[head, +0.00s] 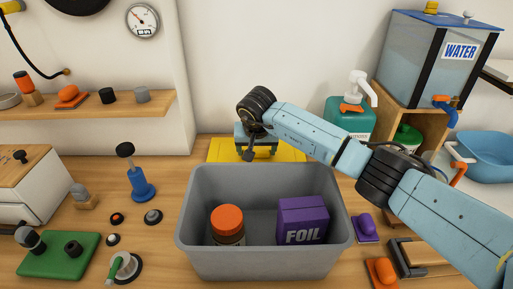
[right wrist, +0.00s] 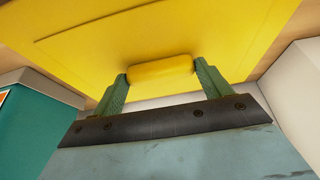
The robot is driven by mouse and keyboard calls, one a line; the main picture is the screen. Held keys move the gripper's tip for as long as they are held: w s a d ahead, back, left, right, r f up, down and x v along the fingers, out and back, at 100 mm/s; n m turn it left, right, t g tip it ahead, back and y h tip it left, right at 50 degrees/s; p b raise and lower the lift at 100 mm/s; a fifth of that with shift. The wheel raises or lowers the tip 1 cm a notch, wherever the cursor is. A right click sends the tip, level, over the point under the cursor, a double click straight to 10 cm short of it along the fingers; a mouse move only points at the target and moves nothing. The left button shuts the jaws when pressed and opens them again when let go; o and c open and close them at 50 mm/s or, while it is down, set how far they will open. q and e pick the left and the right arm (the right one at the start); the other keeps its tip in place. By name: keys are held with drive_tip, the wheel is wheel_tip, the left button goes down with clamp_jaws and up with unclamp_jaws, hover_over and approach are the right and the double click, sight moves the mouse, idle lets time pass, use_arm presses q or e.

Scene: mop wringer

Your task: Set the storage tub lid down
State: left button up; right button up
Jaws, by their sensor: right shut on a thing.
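The yellow storage tub lid (head: 222,149) is behind the grey tub (head: 263,262), close to the wall, partly hidden by the tub rim and my gripper. My right gripper (head: 258,152) reaches down over the lid. In the right wrist view, its two green fingers (right wrist: 164,82) are shut on the raised yellow handle (right wrist: 160,70) in the middle of the lid. I cannot tell whether the lid rests on the counter or is just above it. The tub is open on top and holds an orange-capped jar (head: 228,220) and a purple foil box (head: 303,220). My left gripper is out of view.
A teal pump bottle (head: 348,119) and a wooden stand (head: 412,100) with a water tank (head: 437,60) are at the back right. A blue plunger-like tool (head: 140,185) and several small knobs stand left of the tub. Purple and orange pieces lie at the right.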

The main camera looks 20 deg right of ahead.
drive_tip(key=shift+f+b, duration=0.45)
drive_tip(key=shift+f, duration=0.05)
idle(0.3)
drive_tip(key=o, duration=1.1)
drive_tip(key=shift+o, duration=0.2)
drive_tip(key=p+v, duration=0.1)
drive_tip(key=v, duration=1.2)
drive_tip(key=shift+r, duration=0.2)
